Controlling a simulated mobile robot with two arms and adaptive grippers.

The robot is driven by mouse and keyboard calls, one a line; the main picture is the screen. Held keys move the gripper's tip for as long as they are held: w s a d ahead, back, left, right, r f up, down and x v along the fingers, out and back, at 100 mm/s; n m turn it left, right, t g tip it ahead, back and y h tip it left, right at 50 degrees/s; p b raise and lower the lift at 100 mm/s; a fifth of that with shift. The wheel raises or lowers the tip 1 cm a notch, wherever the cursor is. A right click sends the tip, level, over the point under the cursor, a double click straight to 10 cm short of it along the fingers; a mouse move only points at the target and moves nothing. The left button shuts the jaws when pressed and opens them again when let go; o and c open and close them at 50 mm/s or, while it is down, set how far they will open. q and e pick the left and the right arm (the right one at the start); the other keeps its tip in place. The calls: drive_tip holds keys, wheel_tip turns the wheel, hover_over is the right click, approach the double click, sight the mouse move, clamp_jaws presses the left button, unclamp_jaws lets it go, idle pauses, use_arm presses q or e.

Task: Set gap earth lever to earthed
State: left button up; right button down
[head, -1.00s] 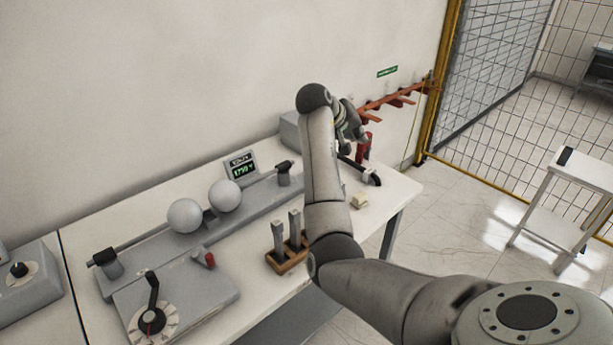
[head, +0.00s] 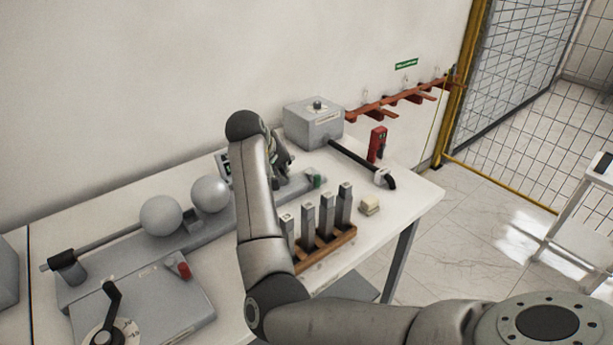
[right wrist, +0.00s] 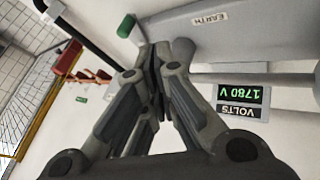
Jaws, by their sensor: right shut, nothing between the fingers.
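The grey sphere gap unit (head: 130,245) carries two pale spheres (head: 161,215) on the bench. A short green-tipped piece (head: 318,181) stands at its right end. In the right wrist view the green tip (right wrist: 126,25) is near an EARTH label (right wrist: 210,19) on the grey base; I cannot tell whether it is the gap earth lever. My right gripper (head: 286,168) is above the unit's right end. My left gripper is out of view.
A volts display (right wrist: 241,95) reads 1780 V. A red-knobbed box with a black lever (head: 111,305) is in front. A wooden rack of grey blocks (head: 326,247), grey box (head: 314,124), black rod (head: 360,163) and red device (head: 377,143) are on the right. A mesh fence stands beyond.

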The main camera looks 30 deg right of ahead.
drive_tip(key=p+x, duration=0.2)
drive_tip(key=x, duration=0.7)
drive_tip(key=shift+w+d+f, duration=0.15)
drive_tip(key=shift+d+f, duration=0.1)
drive_tip(key=shift+d, duration=0.1)
drive_tip(key=d+p, duration=0.1)
drive_tip(key=d, duration=0.2)
drive_tip(key=shift+f, duration=0.1)
drive_tip(key=shift+d+f+p, duration=0.1)
drive_tip(key=shift+d+p, duration=0.2)
drive_tip(key=shift+d, duration=0.3)
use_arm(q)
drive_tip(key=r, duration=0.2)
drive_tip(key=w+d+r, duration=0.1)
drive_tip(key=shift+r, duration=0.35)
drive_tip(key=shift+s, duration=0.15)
